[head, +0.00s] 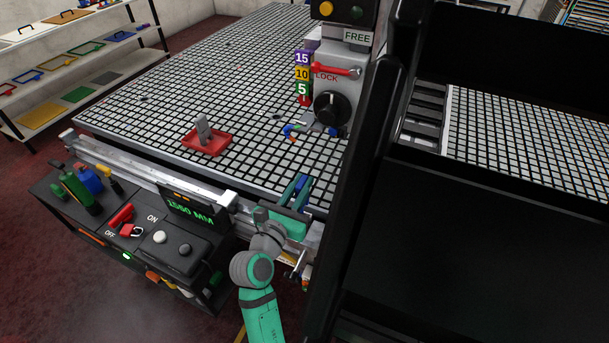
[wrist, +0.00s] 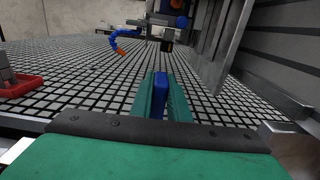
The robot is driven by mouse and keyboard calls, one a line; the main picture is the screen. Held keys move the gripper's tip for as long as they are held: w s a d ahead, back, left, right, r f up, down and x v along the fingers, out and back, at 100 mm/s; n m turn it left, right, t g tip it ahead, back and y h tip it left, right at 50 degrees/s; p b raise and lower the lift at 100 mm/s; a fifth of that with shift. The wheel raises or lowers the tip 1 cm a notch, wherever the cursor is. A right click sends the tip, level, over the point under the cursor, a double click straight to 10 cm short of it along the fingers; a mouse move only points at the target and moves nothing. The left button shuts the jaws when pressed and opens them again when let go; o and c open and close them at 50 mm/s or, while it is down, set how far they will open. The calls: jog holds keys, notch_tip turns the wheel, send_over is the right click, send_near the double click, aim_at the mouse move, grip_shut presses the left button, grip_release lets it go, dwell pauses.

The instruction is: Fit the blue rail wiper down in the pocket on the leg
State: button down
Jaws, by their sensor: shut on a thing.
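My gripper (head: 295,194) is shut on the blue rail wiper (wrist: 160,88). The wiper sits between the two green fingers, and only its blue upper end shows clearly in the wrist view. In the head view a little of its blue shows between the fingers. The gripper is over the near right edge of the grid table (head: 190,85), close to the dark upright of the gantry (head: 350,170). I cannot make out the pocket on the leg in either view.
A red tray (head: 207,150) with a grey upright piece lies on the grid. A blue hose with an orange tip (wrist: 113,43) is ahead of my gripper. A control unit with a black knob (head: 332,109) stands behind it. A rail (head: 150,173) runs along the near edge.

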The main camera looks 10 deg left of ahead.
jog(key=shift+f, duration=0.1)
dwell(0.4)
jog(key=shift+s+f, duration=0.1)
jog(key=shift+f, duration=6.55)
jog(key=shift+f, duration=0.1)
jog(key=c, duration=1.6)
grip_release()
jog(key=s, duration=0.3)
jog(key=s+a, duration=0.1)
jog(key=s, duration=0.3)
jog(key=s+a, duration=0.1)
jog(key=s, duration=0.2)
jog(key=shift+s, duration=0.35)
